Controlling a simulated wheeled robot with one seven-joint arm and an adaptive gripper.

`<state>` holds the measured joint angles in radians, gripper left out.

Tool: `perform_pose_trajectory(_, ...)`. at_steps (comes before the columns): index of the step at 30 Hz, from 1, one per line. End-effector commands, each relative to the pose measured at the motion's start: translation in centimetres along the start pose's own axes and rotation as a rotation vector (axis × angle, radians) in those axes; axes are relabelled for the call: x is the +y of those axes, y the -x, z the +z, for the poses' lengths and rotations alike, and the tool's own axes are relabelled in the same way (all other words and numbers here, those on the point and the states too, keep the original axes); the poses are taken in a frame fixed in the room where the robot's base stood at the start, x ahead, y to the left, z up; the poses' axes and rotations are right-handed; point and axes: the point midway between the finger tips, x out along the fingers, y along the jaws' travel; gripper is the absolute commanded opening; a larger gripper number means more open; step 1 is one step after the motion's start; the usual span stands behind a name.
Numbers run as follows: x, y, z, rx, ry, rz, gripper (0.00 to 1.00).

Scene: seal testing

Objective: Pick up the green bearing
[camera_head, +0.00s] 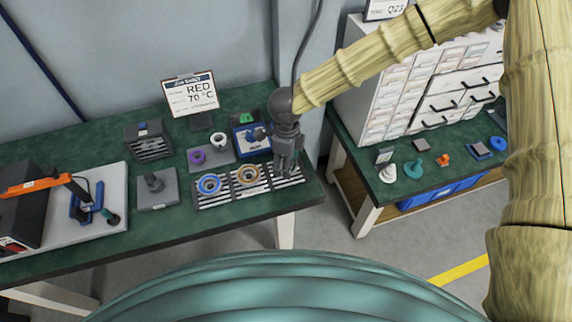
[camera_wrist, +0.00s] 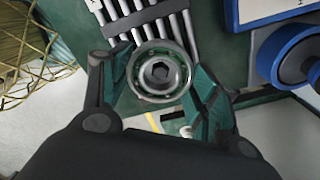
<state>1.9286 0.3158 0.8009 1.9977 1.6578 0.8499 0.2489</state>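The green bearing (camera_wrist: 160,72), a grey metal ring with green showing between its inner and outer rings, lies between the fingers of my gripper (camera_wrist: 163,80) in the wrist view. Its dark centre faces the camera. The fingers stand wide apart, one on each side and very close to its rim; I see no clear grip. In the head view my gripper (camera_head: 286,166) points down at the right end of the slotted rack (camera_head: 215,199) and hides the bearing there.
A blue-ringed bearing (camera_head: 209,184) and an orange-brown one (camera_head: 247,175) sit on the rack to the left. A blue device (camera_head: 245,140) stands close behind my gripper. A purple ring (camera_head: 198,157) and a white ring (camera_head: 219,140) lie on a grey plate. The green table's edge is near.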

Motion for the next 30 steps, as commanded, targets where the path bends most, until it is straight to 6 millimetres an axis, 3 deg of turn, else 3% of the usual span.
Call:
perform_pose_trajectory(11,0.0,0.3,0.1,-0.001,0.000,-0.001,0.28)
perform_pose_trajectory(21,-0.1,3.7,0.1,-0.003,0.000,-0.003,0.28)
perform_pose_trajectory(30,5.3,3.9,-3.9,-0.001,0.003,0.000,0.28)
